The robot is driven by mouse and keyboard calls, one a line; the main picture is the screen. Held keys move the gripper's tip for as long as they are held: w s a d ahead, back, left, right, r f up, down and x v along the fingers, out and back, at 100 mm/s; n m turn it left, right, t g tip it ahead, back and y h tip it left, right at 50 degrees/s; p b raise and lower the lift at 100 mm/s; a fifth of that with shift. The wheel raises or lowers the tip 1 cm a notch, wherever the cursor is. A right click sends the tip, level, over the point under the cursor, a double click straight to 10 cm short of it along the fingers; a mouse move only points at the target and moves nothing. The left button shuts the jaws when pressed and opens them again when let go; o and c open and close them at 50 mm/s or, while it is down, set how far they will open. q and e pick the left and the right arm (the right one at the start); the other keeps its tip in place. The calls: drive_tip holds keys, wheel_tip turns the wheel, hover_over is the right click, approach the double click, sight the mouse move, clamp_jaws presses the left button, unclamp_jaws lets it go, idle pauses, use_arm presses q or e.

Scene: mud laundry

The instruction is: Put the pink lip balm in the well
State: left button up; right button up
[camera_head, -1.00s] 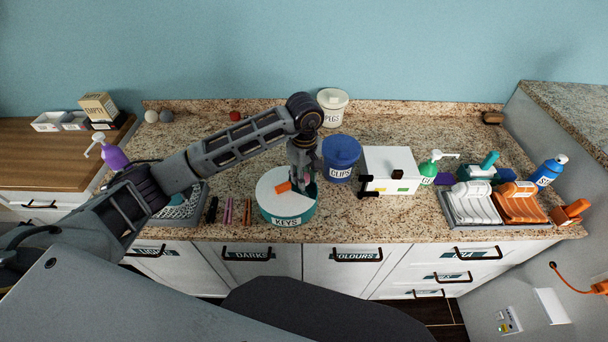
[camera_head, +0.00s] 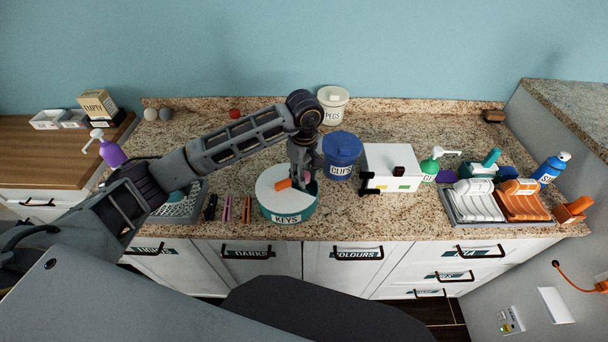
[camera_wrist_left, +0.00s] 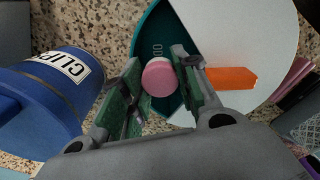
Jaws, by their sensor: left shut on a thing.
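The pink lip balm (camera_wrist_left: 158,78) is a short pink cylinder between the fingers of my left gripper (camera_wrist_left: 160,92), its round end facing the wrist camera. My left gripper is shut on it. In the head view my left gripper (camera_head: 303,180) points down at the right part of a round teal KEYS tub (camera_head: 287,218). The tub has a white top with an orange piece (camera_wrist_left: 230,77) on it. A wedge-shaped teal opening (camera_wrist_left: 158,38) in the top lies below the balm in the wrist view. The fingers partly hide this opening. My right gripper is not seen.
The blue CLIPS tub (camera_head: 340,158) stands close to the right of my left gripper. A white box (camera_head: 391,163) is farther right. Dark and pink sticks (camera_head: 228,210) lie left of the KEYS tub. Bare counter is in front of the white box.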

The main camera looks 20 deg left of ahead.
use_arm(q)
drive_tip(key=o, duration=0.5)
drive_tip(key=shift+s+f, duration=0.3)
drive_tip(key=shift+f, duration=0.2)
drive_tip(key=shift+o, duration=0.2)
drive_tip(key=shift+f, duration=0.1)
drive_tip(key=shift+w, duration=0.1)
drive_tip(key=shift+r+p, duration=0.85)
drive_tip(key=r, duration=0.3)
drive_tip(key=r+b, duration=0.1)
drive_tip(key=r, duration=0.2)
drive_tip(key=r+b, duration=0.1)
drive_tip(key=r, duration=0.2)
drive_tip(key=shift+w+r, duration=0.1)
drive_tip(key=shift+w, duration=0.15)
drive_tip(key=shift+r+b, duration=0.45)
drive_tip(key=shift+r, duration=1)
